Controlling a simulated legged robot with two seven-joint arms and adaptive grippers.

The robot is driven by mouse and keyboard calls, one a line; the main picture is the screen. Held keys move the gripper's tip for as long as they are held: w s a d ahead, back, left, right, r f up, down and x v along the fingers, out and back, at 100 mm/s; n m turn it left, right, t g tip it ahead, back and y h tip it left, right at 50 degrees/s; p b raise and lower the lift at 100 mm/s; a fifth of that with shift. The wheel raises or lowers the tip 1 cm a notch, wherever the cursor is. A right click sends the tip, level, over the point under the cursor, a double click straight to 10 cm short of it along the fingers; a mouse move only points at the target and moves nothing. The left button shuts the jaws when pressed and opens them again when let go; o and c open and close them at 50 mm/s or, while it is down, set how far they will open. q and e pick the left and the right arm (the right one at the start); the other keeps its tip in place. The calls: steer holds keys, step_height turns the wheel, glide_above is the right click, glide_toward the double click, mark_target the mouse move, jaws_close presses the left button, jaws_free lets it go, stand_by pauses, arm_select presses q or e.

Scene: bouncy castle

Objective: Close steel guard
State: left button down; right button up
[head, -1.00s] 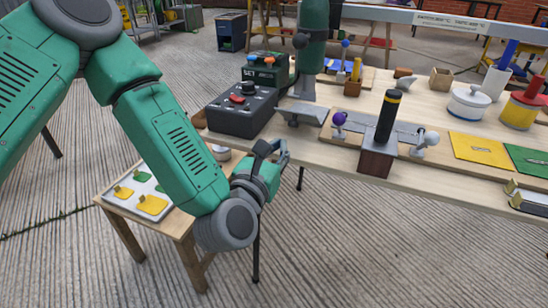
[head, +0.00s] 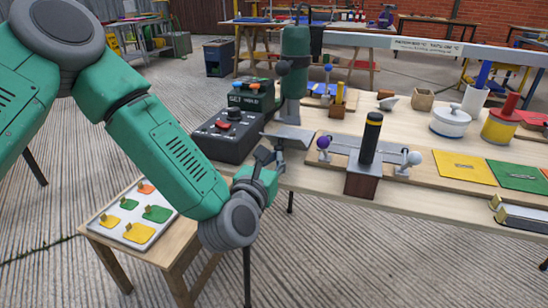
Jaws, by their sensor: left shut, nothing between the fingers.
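A grey metal plate (head: 290,138), which looks like the steel guard, juts out at a slant at the foot of the green press column (head: 294,75), near the table's front edge. My left gripper (head: 274,153) is shut and empty, just below and beside the plate's left part. I cannot tell whether its fingertips touch the plate. My right gripper is not in view.
A dark control box (head: 225,138) with a red button stands left of the plate. A black post on a wooden block (head: 364,184) stands to the right. A low side table with a tray (head: 140,236) of coloured pieces is below my left arm.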

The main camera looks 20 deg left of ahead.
arm_select(q)
steer(key=shift+w+a+r+g+p, duration=0.1)
steer(key=shift+r+g+p, duration=0.45)
steer(key=shift+p, duration=0.5)
steer(key=w+r+g+p, duration=0.1)
steer(key=g+p, duration=0.1)
steer(key=p, duration=0.2)
steer(key=w+r+g+p, duration=0.1)
steer(key=r+g+p, duration=0.1)
steer(key=p, duration=0.3)
steer(key=r+g+p, duration=0.2)
steer(key=p, duration=0.2)
steer(key=shift+w+p, duration=0.3)
steer(key=shift+w, duration=0.1)
steer(key=shift+w+p, duration=0.15)
steer(key=shift+p, duration=0.15)
steer(key=shift+w+r, duration=0.4)
steer(key=shift+w, duration=0.5)
steer(key=shift+r+p, duration=0.1)
steer(key=shift+p, duration=0.2)
